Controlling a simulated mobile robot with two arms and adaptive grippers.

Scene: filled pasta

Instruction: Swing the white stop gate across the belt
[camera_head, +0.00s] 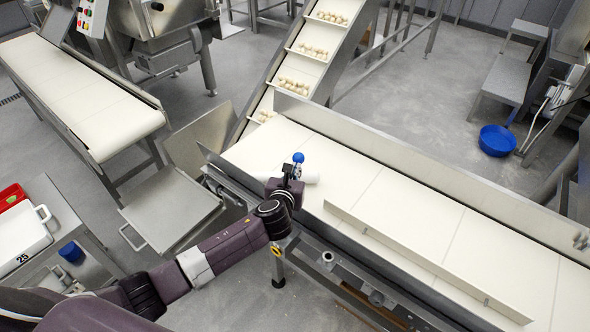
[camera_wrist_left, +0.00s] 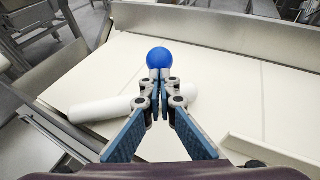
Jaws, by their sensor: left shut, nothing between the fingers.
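My left gripper (camera_head: 297,170) is over the near edge of the wide belt (camera_head: 375,195), close to its upper end; its fingertips are together in the left wrist view (camera_wrist_left: 160,76). A blue ball knob (camera_head: 298,157) is right at the fingertips, also in the left wrist view (camera_wrist_left: 159,57); I cannot tell whether they touch. A white cylinder (camera_head: 311,177) is partly hidden behind the gripper. It also shows in the left wrist view (camera_wrist_left: 100,110). A long off-white bar (camera_head: 420,259) runs lengthwise along the belt's near side. I cannot tell which white part is the gate. My right gripper is out of view.
A steel side wall (camera_head: 420,170) runs along the belt's far side. An inclined conveyor (camera_head: 318,50) carries pale pasta pieces to the upper end. A second belt (camera_head: 80,95) and a steel tray (camera_head: 170,210) stand left. The belt's middle is bare.

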